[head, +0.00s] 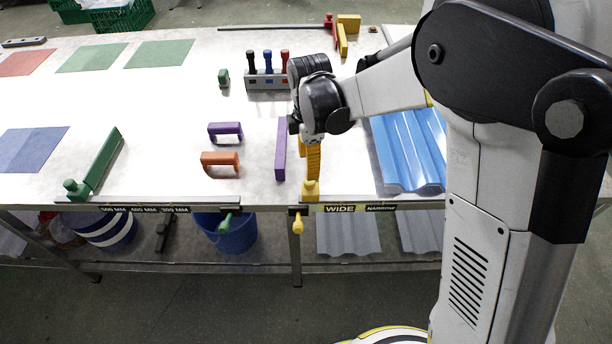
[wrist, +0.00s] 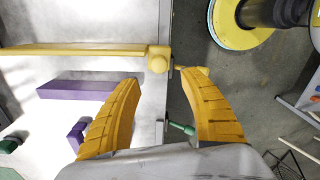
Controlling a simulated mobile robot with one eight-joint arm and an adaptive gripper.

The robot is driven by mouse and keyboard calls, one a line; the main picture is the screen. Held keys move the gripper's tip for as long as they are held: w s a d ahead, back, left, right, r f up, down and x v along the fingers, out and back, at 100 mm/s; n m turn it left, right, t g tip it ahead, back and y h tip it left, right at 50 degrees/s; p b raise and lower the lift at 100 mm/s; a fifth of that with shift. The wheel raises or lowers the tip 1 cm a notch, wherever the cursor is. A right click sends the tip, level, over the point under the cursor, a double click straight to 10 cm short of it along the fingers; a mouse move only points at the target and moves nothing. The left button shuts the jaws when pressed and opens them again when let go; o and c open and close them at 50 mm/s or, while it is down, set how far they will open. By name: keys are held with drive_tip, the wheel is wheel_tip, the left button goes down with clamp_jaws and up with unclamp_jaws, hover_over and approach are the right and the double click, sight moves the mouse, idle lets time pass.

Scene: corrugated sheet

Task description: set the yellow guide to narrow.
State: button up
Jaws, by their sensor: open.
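The yellow guide shows in the head view as a yellow block (head: 311,189) at the table's front edge, at the left end of the WIDE label (head: 340,208). The NARROW label (head: 381,208) is to its right. A yellow knob (head: 297,225) hangs below the edge. In the wrist view the guide's long bar (wrist: 85,49) runs left from a rounded block (wrist: 158,60). My gripper (wrist: 158,77) is open and empty, and its ribbed yellow fingers appear either side of that block. In the head view my gripper (head: 313,172) hides much of the bar; contact cannot be told.
A blue corrugated sheet (head: 410,150) lies right of the guide. A green guide (head: 102,162) is farther left. A tool rack (head: 267,80) stands behind.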

sight(308, 182)
wheel_tip(308, 182, down, 8)
drive_tip(key=b, duration=0.2)
drive_tip(key=shift+f+b, duration=0.15)
drive_tip(key=shift+b, duration=0.25)
clamp_jaws()
